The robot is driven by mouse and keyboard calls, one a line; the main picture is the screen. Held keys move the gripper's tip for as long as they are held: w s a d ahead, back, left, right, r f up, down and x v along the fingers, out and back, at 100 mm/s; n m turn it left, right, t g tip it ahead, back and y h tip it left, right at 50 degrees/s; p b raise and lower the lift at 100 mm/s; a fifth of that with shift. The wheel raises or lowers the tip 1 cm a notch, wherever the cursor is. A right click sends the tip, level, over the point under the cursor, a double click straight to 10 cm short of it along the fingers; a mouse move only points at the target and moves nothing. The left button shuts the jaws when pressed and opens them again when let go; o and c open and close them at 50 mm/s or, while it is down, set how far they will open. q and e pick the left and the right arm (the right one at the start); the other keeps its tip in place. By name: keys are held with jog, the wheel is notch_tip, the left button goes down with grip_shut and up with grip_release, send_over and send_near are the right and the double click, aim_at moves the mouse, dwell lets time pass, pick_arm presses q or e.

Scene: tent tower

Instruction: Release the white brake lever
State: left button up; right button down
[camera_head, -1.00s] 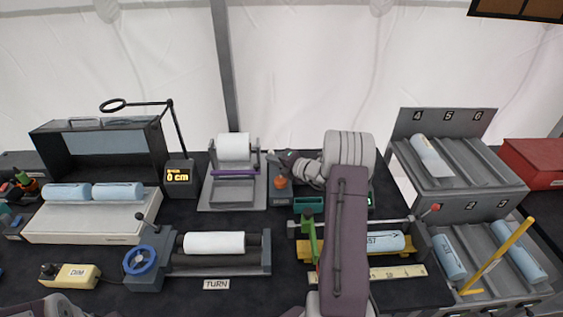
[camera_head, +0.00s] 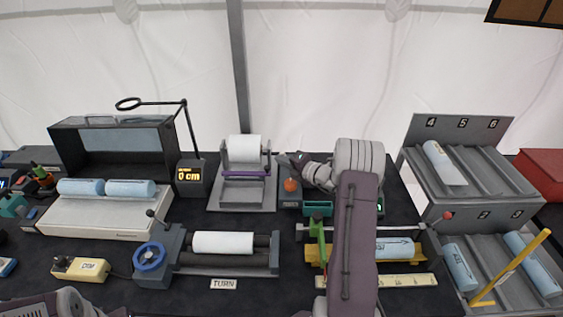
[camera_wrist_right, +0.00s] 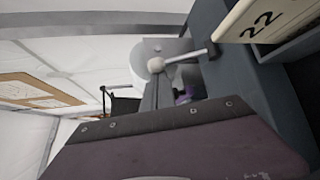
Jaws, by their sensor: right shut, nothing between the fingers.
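A lever with a white ball knob (camera_wrist_right: 157,65) shows in the right wrist view, its thin rod running right to a dark grey block. In the head view I cannot make the lever out. The paper roll stand (camera_head: 241,190) with a white roll and a purple bar is at the table's middle back. My right gripper (camera_head: 290,158) is shut and empty, just right of this stand. In the wrist view my purple-grey arm or gripper body fills the lower part, and contact with the lever cannot be told.
A grey rack (camera_head: 440,192) stands at the right. A blue-wheeled roller unit (camera_head: 150,257) stands in front. A display (camera_head: 189,177) reads 0 cm.

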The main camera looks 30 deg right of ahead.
jog(key=shift+s+d, duration=0.1)
jog(key=shift+d, duration=0.05)
jog(key=d+m+t+b, duration=0.1)
jog(key=s+d+m+t+y+b, duration=0.1)
jog(key=m+t, duration=0.1)
jog(key=shift+s+d+r, duration=0.2)
jog(key=shift+s+d+m+t, duration=0.3)
jog(key=shift+d+m+t, duration=0.15)
jog(key=shift+m+t, duration=0.15)
jog(key=shift+s+d+r, duration=0.1)
jog(key=shift+d+r, duration=0.05)
jog(key=shift+d, duration=0.05)
jog(key=shift+s+d, duration=0.35)
jog(key=shift+d, duration=0.15)
jog(key=s+d+r, duration=0.4)
jog(key=s+r, duration=0.6)
jog(key=s, duration=0.1)
jog(key=shift+r, duration=0.4)
